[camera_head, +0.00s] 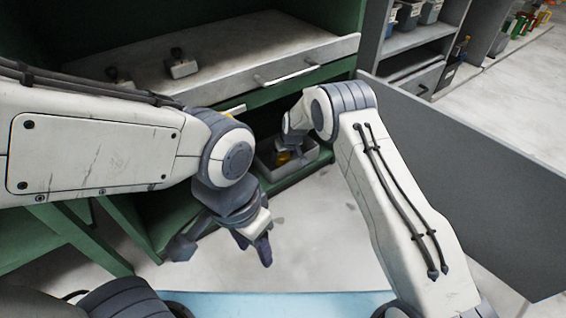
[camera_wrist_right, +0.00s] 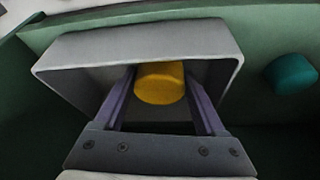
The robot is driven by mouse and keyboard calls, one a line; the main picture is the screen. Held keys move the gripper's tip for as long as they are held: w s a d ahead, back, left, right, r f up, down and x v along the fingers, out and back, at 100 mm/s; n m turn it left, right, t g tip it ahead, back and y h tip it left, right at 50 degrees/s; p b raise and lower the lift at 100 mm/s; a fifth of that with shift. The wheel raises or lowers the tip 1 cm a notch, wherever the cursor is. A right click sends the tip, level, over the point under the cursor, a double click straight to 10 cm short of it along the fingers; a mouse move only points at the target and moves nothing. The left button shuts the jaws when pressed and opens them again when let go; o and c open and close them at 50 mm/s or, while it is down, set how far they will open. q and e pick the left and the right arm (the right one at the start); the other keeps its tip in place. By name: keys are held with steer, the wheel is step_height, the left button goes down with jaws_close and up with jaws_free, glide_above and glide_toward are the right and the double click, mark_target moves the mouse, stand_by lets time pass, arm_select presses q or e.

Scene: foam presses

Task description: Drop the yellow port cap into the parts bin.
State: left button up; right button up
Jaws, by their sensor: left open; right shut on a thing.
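The yellow port cap (camera_wrist_right: 160,82) is held between the two fingers of my right gripper (camera_wrist_right: 160,95), which is shut on it. The cap also shows small in the head view (camera_head: 283,157). The parts bin (camera_head: 310,154) is a grey open box in the green cabinet. In the right wrist view the bin (camera_wrist_right: 95,48) frames the cap and fingertips, which are at its opening; whether the cap touches the bin cannot be told. My left gripper (camera_head: 222,250) is open and empty, low in front of the cabinet.
A teal round part (camera_wrist_right: 290,72) is beside the bin. A drawer with a metal handle (camera_head: 287,74) is above the bin, with small dark-knobbed parts (camera_head: 182,64) on the surface behind it. A grey panel (camera_head: 470,180) stands at the right.

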steer(key=shift+f, duration=0.5)
steer(key=shift+r, duration=0.15)
arm_select(q)
steer(key=shift+f, duration=0.55)
arm_select(e)
steer(key=shift+f, duration=0.55)
steer(key=shift+f, duration=0.1)
steer(key=o, duration=1.3)
